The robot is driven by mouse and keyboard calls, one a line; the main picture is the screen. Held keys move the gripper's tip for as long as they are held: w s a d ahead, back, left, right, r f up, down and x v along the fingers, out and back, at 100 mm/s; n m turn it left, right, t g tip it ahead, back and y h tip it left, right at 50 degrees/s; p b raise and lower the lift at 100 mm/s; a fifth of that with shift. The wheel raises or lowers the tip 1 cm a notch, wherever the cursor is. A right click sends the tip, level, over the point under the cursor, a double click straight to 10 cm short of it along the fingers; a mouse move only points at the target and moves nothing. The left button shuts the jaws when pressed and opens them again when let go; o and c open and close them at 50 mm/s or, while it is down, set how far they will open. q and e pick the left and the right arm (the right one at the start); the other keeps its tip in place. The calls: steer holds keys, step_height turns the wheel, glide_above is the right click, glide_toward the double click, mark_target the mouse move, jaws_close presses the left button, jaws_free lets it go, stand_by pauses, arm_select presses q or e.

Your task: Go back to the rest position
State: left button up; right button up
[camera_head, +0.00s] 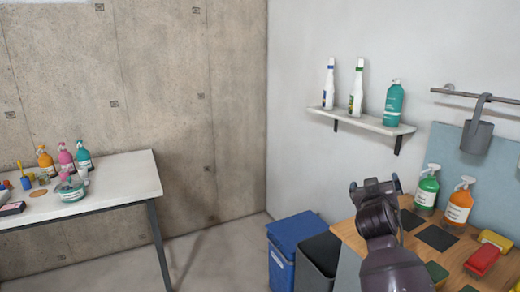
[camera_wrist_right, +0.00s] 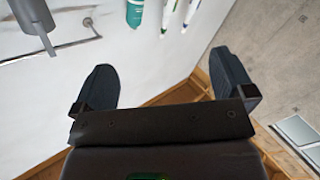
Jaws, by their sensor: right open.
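My right gripper (camera_head: 376,188) is raised over the left part of the wooden worktop (camera_head: 408,265) in the head view. In the right wrist view its two dark fingers stand wide apart, and the gripper (camera_wrist_right: 165,88) is open with nothing between them. My left gripper is not in the head view.
A wall shelf (camera_head: 362,121) holds a teal bottle (camera_head: 394,103) and two white bottles. Spray bottles (camera_head: 427,188), dark squares and a red sponge (camera_head: 482,260) are on the worktop. A blue bin (camera_head: 290,250) stands left of it. A white table (camera_head: 130,178) with bottles is far left.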

steer(key=s+a+f+g+y, duration=0.1)
steer(key=s+f+g+y, duration=0.1)
steer(key=s+f, duration=1.6)
steer(key=s+a+f+g+y, duration=0.1)
steer(key=s+f+g+y, duration=0.2)
steer(key=s+f, duration=1.5)
steer(key=s+y, duration=0.1)
steer(key=s, duration=0.2)
steer(key=shift+s+a+n+y, duration=0.2)
steer(key=shift+a+n+y, duration=0.05)
steer(key=shift+n+y, duration=0.05)
steer(key=shift+f, duration=0.1)
